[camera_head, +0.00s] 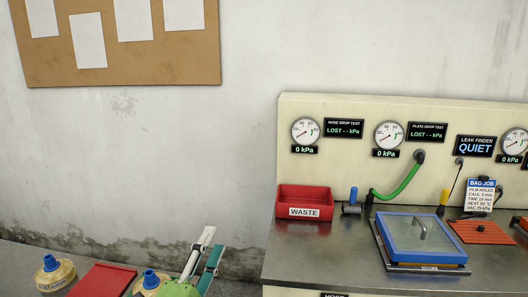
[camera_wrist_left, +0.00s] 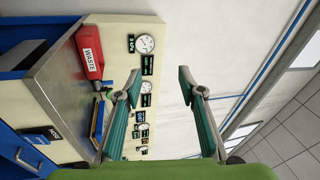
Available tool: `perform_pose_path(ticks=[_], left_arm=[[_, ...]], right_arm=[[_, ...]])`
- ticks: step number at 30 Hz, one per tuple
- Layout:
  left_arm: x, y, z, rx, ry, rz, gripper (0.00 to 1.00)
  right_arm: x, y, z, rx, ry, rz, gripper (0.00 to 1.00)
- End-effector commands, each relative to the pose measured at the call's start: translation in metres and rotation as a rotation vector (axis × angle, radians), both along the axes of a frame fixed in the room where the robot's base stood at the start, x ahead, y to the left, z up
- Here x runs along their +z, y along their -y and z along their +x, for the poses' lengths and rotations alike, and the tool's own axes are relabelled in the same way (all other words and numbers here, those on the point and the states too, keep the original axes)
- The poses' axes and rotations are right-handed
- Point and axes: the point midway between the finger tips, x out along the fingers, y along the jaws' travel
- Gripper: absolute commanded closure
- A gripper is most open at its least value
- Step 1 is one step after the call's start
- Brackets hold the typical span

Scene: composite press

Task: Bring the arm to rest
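My left gripper (camera_head: 213,240) shows at the bottom of the head view, left of the bench, with its green body cut off by the lower edge. Its fingers point up and to the right, in front of the wall. In the left wrist view, the left gripper (camera_wrist_left: 158,78) is open. Its two teal fingers stand well apart with only the wall and panel behind the gap, so it is empty. My right gripper is in neither view.
A metal bench (camera_head: 340,245) at right carries a red WASTE bin (camera_head: 305,203), a green hose (camera_head: 402,183) and a blue-framed press lid (camera_head: 420,239). At lower left are a red board (camera_head: 103,281) and a yellowish canister (camera_head: 55,275). The wall area above the gripper is clear.

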Motion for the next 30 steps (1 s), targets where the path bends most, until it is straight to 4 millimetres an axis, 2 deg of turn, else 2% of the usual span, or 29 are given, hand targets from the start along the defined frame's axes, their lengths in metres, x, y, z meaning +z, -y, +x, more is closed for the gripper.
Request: perform_pose_path(ticks=[1, 3, 5, 6, 9, 12, 15, 18, 25, 26, 30], left_arm=[[-0.033, -0.023, -0.006, 0.065, -0.143, -0.130, 0.64], [-0.078, -0.050, -0.019, 0.152, -0.326, -0.292, 0.64], [-0.117, -0.068, -0.037, 0.227, -0.474, -0.418, 0.64], [-0.142, -0.078, -0.052, 0.276, -0.570, -0.495, 0.64], [-0.199, -0.094, -0.097, 0.399, -0.796, -0.666, 0.64], [-0.241, -0.100, -0.145, 0.509, -0.979, -0.794, 0.64], [-0.268, -0.100, -0.187, 0.597, -1.122, -0.883, 0.64], [-0.287, -0.099, -0.225, 0.675, -1.239, -0.949, 0.64], [-0.310, -0.091, -0.304, 0.833, -1.465, -1.056, 0.64], [-0.313, -0.090, -0.311, 0.851, -1.487, -1.064, 0.64], [-0.352, -0.089, -0.298, 0.853, -1.490, -1.051, 0.64]], right_arm=[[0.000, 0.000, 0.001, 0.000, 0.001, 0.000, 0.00], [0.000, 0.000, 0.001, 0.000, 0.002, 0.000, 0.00], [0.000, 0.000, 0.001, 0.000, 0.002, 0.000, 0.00], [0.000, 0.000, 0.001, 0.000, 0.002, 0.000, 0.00], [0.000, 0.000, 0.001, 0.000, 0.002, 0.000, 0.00], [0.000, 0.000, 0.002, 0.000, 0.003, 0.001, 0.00], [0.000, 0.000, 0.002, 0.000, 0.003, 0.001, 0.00], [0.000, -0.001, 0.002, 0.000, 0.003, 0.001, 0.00], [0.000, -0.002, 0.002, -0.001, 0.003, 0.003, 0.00], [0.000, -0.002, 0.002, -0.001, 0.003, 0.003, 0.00], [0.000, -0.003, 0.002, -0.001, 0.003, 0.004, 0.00]])
